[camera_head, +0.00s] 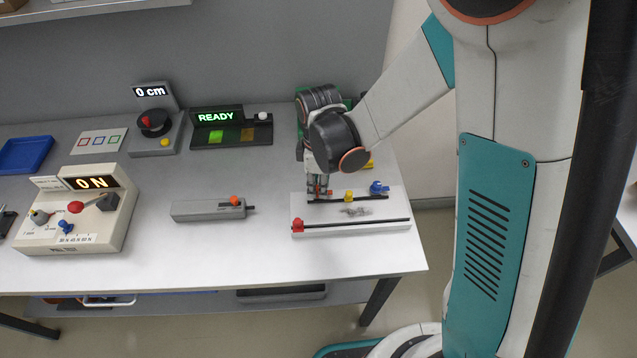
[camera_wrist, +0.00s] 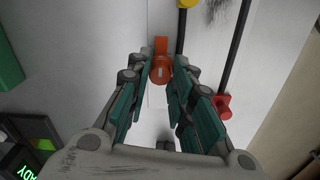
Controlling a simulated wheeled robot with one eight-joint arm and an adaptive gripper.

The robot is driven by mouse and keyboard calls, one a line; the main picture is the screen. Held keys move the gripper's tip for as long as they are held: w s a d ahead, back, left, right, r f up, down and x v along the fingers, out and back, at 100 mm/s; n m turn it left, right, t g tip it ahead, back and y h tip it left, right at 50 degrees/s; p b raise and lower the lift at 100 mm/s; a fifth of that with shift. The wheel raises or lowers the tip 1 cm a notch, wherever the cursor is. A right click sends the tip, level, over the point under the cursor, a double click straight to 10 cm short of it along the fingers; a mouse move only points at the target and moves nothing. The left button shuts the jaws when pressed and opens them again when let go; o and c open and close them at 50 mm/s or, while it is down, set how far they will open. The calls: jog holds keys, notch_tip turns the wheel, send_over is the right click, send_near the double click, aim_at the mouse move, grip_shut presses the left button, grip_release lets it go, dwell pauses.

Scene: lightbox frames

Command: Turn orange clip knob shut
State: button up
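The orange clip knob (camera_wrist: 161,70) is in the wrist view, a round head with a flat orange tab reaching away from it. It lies between the fingertips of my gripper (camera_wrist: 161,78), one finger on each side. The fingers stand apart, with a small gap to the knob; contact cannot be made out. In the head view my gripper (camera_head: 318,189) points down at the left end of the white board's (camera_head: 385,207) back rod, and mostly hides the orange knob there.
On the white board, a yellow knob (camera_head: 348,195) and a blue knob (camera_head: 379,187) are right of my gripper, and a red knob (camera_head: 298,225) is on the front rod. A grey box (camera_head: 205,211) lies left. The READY panel (camera_head: 232,126) stands behind. Bare table lies between.

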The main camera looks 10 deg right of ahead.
grip_shut()
jog(key=shift+m, duration=0.4)
jog(key=m+b, duration=0.1)
jog(key=m, duration=0.2)
jog(key=shift+m, duration=0.3)
jog(key=m+b, duration=0.1)
jog(key=m, duration=0.3)
jog(key=shift+m, duration=0.3)
jog(key=m+b, duration=0.1)
jog(key=m, duration=0.3)
jog(key=shift+m, duration=2.5)
